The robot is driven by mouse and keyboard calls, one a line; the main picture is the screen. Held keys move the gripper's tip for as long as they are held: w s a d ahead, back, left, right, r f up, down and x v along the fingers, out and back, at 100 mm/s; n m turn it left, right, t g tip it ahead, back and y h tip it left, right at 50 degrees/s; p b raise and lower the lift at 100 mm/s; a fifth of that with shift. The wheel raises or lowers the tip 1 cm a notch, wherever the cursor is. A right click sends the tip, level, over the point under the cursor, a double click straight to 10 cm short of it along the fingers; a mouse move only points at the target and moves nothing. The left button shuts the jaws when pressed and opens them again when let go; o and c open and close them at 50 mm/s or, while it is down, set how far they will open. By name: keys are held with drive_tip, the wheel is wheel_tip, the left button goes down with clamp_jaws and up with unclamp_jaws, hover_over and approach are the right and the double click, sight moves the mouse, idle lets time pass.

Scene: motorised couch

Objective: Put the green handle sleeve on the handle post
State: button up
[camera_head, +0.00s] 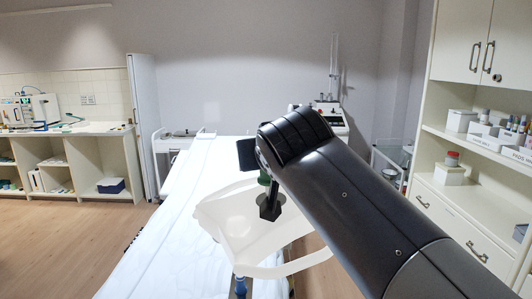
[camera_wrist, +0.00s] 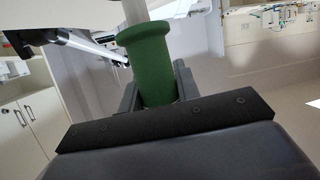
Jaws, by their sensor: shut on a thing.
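The green handle sleeve (camera_wrist: 148,65) stands between the two dark fingers of my gripper (camera_wrist: 155,88) in the wrist view, with its flared rim away from the palm. My gripper is shut on it. A pale, narrow post (camera_wrist: 134,12) shows at the sleeve's rim, roughly in line with it. I cannot tell whether it enters the sleeve or lies behind it. In the head view, my gripper (camera_head: 269,205) is over the white couch part, and only a small bit of the green sleeve (camera_head: 264,179) shows beside my arm.
The couch (camera_head: 175,235) has a white sheet, and a pale curved part (camera_head: 225,215) lies under my gripper. A shelf cabinet (camera_head: 450,190) stands at right, and a machine (camera_head: 330,118) behind the couch. Open floor (camera_head: 70,240) lies at left.

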drive_tip(key=o, duration=1)
drive_tip(key=shift+o, duration=0.2)
drive_tip(key=shift+s, duration=0.1)
drive_tip(key=b+v, duration=0.2)
drive_tip(key=v, duration=0.8)
drive_tip(key=shift+s, duration=0.3)
drive_tip(key=shift+w, duration=0.1)
drive_tip(key=p+x, duration=0.2)
drive_tip(key=x, duration=0.8)
drive_tip(key=shift+w, duration=0.35)
drive_tip(key=shift+r, duration=0.2)
